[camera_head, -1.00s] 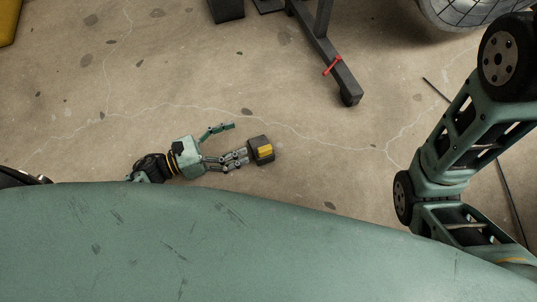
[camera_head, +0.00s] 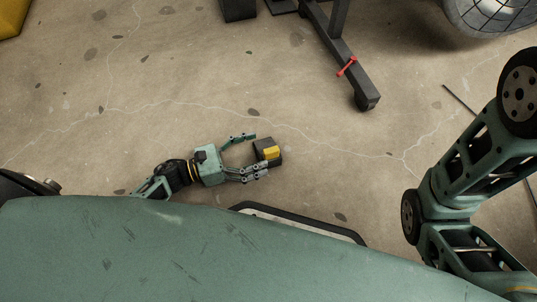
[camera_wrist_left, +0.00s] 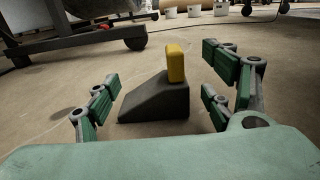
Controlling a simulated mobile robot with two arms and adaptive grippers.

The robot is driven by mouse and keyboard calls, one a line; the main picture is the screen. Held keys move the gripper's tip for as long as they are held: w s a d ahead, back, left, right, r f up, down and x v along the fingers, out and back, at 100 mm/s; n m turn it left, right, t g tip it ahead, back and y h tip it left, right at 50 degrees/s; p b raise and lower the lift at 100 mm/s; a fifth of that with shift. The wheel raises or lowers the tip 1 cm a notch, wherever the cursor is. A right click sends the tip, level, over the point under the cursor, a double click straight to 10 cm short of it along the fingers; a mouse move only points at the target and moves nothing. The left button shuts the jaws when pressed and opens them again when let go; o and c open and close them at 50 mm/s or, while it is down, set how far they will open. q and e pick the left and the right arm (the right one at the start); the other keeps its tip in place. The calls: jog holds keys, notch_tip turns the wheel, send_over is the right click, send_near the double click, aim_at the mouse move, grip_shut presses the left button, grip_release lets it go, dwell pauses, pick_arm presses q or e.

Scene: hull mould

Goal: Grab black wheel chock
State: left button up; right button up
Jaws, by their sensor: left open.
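The black wheel chock (camera_head: 264,146) is a dark wedge with a yellow block on top, lying on the concrete floor in the head view. In the left wrist view the chock (camera_wrist_left: 155,99) sits between my finger pads, its slope falling to the left. My left gripper (camera_head: 257,154) is open, with its fingers reaching to either side of the chock. In the left wrist view the left gripper (camera_wrist_left: 165,85) shows gaps between pads and chock. My right gripper is out of view; only my right arm shows at the right.
A dark stand leg (camera_head: 345,65) with a red handle (camera_head: 347,67) and caster is above right of the chock. A yellow object (camera_head: 12,18) is at the top left. A round, grid-covered object (camera_head: 492,15) is at the top right. Floor around the chock is clear.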

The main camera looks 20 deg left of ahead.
aim_at(267, 149)
pick_arm(q)
jog(key=shift+b+x, duration=0.55)
jog(key=shift+x, duration=1.4)
jog(key=shift+w, duration=0.1)
grip_shut()
